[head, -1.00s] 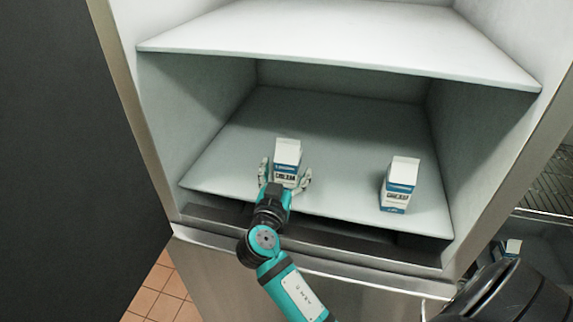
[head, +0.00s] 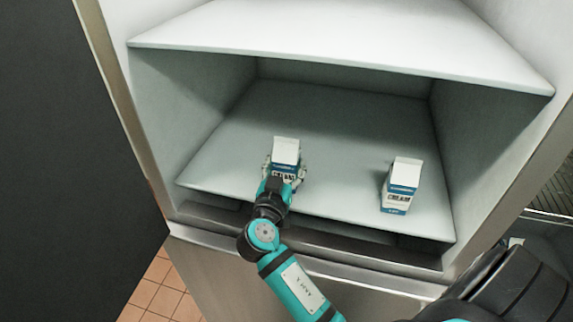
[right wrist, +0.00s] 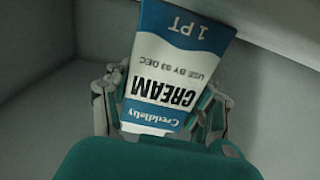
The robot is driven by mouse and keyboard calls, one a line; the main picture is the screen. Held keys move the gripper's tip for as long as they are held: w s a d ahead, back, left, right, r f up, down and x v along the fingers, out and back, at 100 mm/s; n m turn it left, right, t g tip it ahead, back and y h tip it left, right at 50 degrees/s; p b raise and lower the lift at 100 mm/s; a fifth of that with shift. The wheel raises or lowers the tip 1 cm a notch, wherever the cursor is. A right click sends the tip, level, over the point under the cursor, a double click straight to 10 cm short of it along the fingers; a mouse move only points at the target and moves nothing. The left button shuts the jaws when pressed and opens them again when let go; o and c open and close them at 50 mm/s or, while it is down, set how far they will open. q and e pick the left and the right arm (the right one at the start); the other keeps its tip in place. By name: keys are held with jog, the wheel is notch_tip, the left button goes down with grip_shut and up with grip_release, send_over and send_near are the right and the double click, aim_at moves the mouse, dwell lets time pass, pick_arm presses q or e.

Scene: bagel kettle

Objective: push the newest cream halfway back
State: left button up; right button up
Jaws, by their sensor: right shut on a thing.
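Two white-and-blue cream cartons stand upright on the lower fridge shelf (head: 340,130). The left carton (head: 286,152) is near the front, left of the shelf's middle. The right carton (head: 401,186) stands apart near the front right. My right gripper (head: 285,172) is shut on the left carton, with a finger on each side. In the right wrist view this carton (right wrist: 178,70) fills the middle between the fingers (right wrist: 163,105), its label upside down and reading "CREAM", "USE BY 03 DEC". The right carton's date is too small to read. My left gripper is not in view.
The upper shelf (head: 340,40) overhangs the lower one. The shelf behind both cartons is bare back to the rear wall. Fridge side walls bound it, and a dark open door (head: 70,150) stands at the left.

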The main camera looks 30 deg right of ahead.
aim_at(283, 173)
grip_shut()
jog(key=o, duration=1)
grip_release()
jog(key=shift+o, duration=0.2)
jog(key=shift+a+f, duration=0.1)
jog(key=shift+s+a, duration=0.15)
jog(key=shift+s, duration=0.05)
jog(key=v, duration=0.7)
